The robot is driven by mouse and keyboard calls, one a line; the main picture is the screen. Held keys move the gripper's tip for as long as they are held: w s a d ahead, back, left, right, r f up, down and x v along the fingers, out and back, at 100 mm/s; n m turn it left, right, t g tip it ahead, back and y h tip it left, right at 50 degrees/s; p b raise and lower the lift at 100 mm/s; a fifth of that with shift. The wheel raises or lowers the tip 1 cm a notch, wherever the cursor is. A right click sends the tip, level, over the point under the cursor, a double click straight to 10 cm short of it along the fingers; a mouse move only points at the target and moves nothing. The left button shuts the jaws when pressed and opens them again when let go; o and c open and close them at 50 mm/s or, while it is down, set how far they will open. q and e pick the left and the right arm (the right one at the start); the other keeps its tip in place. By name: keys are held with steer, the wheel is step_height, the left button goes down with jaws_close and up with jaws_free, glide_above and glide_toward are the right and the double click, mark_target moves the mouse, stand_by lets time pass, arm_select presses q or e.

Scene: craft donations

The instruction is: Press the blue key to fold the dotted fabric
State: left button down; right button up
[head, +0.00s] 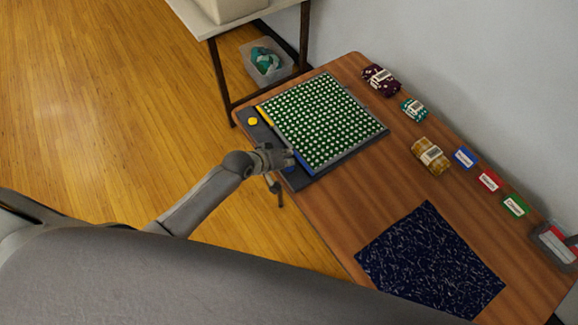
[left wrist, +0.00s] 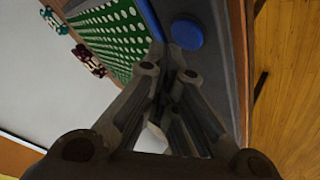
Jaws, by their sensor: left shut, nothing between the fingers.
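The green fabric with white dots (head: 322,118) lies flat on the dark folding board (head: 357,146) on the wooden table. It also shows in the left wrist view (left wrist: 113,32). The blue key (left wrist: 187,34) is a round button on the board's dark strip, just beyond my fingertips in the left wrist view. In the head view my gripper mostly covers it. My left gripper (head: 284,160) is shut and empty, over the near end of that strip. Its closed fingers show in the left wrist view (left wrist: 170,62). I cannot tell whether they touch the key. My right gripper is not in view.
A yellow button (head: 253,121) sits at the strip's far end. Folded fabric bundles (head: 431,155) and blue, red and green cards (head: 489,180) line the wall side. A dark blue patterned cloth (head: 430,262) lies nearer. A clear bin (head: 266,61) stands beyond the table.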

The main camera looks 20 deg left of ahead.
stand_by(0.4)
arm_select(q)
steer(key=shift+f, duration=0.1)
steer(key=shift+f, duration=0.3)
